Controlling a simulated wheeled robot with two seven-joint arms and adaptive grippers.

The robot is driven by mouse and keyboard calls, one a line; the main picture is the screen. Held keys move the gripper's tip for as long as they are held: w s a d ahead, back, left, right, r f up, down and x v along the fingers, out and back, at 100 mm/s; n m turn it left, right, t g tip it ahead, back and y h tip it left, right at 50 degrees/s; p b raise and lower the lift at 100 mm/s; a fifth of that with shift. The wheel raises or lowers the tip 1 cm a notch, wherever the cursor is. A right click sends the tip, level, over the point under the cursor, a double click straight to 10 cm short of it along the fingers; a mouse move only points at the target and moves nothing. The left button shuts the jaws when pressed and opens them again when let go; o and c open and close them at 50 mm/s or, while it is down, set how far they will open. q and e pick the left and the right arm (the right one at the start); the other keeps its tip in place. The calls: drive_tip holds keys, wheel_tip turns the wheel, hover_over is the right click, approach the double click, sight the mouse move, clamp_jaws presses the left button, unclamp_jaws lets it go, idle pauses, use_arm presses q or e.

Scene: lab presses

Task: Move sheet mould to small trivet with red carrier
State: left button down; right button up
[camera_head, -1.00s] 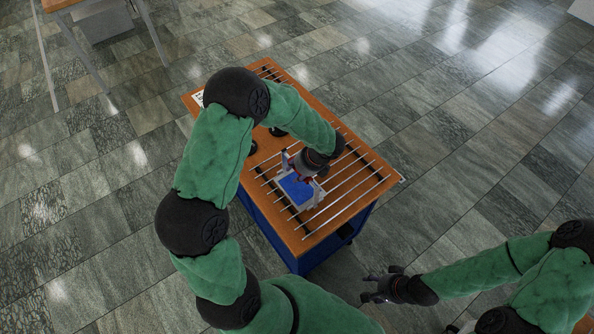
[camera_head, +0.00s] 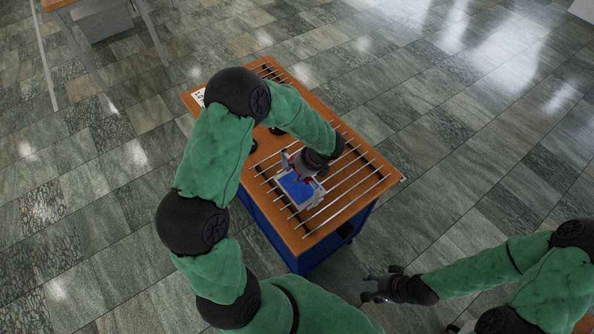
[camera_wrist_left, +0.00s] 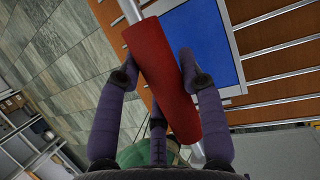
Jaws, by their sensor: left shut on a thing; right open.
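The sheet mould (camera_head: 297,188) is a blue rectangle in a pale grey frame. It is over the metal rods on the wooden top of a blue cart in the head view, and fills the upper middle of the left wrist view (camera_wrist_left: 205,40). The carrier's red grip (camera_wrist_left: 163,75) is on a metal bar above the mould. My left gripper (camera_head: 303,165) is shut on this red grip, one finger on each side in the left wrist view (camera_wrist_left: 158,65). I cannot tell whether the mould touches the rods. My right gripper (camera_head: 376,286) is open and empty, off the cart's near right side.
The rods (camera_head: 350,200) run in a row along the cart's wooden top (camera_head: 318,234). Small black objects (camera_head: 277,132) sit beside my left arm, which hides part of the top. Another table (camera_head: 62,4) stands far left. Tiled floor right of the cart is clear.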

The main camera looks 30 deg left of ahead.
use_arm(q)
drive_tip(key=shift+r, duration=0.1)
idle(0.3)
drive_tip(key=shift+w+r+p, duration=0.1)
drive_tip(key=shift+r+p, duration=1.9)
drive_tip(key=shift+r, duration=0.45)
drive_tip(key=shift+f, duration=0.1)
